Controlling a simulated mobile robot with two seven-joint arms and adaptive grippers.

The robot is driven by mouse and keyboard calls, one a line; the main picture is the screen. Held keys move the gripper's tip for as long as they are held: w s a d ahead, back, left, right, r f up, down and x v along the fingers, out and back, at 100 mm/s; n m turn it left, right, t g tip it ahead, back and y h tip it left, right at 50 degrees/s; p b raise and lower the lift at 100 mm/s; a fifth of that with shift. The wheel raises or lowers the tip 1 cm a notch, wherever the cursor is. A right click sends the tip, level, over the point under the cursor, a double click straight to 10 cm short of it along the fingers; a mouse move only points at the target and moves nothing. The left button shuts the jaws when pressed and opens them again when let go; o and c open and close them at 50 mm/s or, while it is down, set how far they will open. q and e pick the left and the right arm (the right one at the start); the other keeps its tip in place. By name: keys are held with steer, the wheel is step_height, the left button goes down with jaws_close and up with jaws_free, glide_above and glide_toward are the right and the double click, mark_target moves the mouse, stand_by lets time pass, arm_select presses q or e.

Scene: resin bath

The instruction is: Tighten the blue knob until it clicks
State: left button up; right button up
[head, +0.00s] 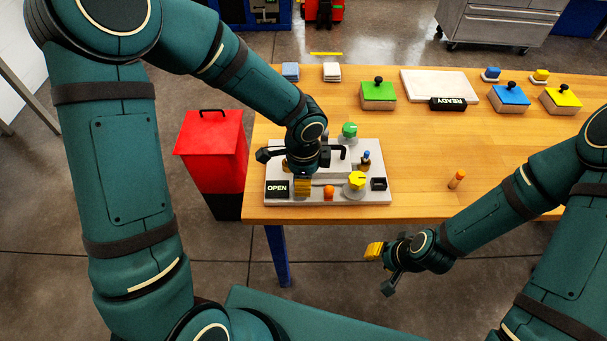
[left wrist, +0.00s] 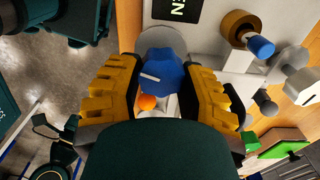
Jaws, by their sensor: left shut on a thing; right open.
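The blue knob (left wrist: 163,74) shows in the left wrist view, a lobed knob with a white line mark. It sits on a pale grey panel, which shows in the head view (head: 275,197) at the table's left end. My left gripper (left wrist: 161,84) has its yellow-padded fingers on either side of the knob, shut on it. In the head view my left gripper (head: 303,184) points down over the panel and hides the knob. My right gripper (head: 380,268) is open and empty, in front of the table edge.
On the panel are a green knob (head: 349,129), a yellow knob (head: 356,180), an orange button (head: 328,193) and an OPEN sign (head: 277,188). A red bin (head: 209,150) stands left of the table. Lidded boxes and a READY sign (head: 447,104) are farther back.

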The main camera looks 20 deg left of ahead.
arm_select(q)
steer(key=shift+s+m+p, duration=0.1)
steer(key=shift+m+p, duration=0.2)
steer(key=shift+m, duration=0.6)
steer(key=shift+f, duration=0.1)
steer(key=o, duration=1.2)
step_height(320, 180, up, 12)
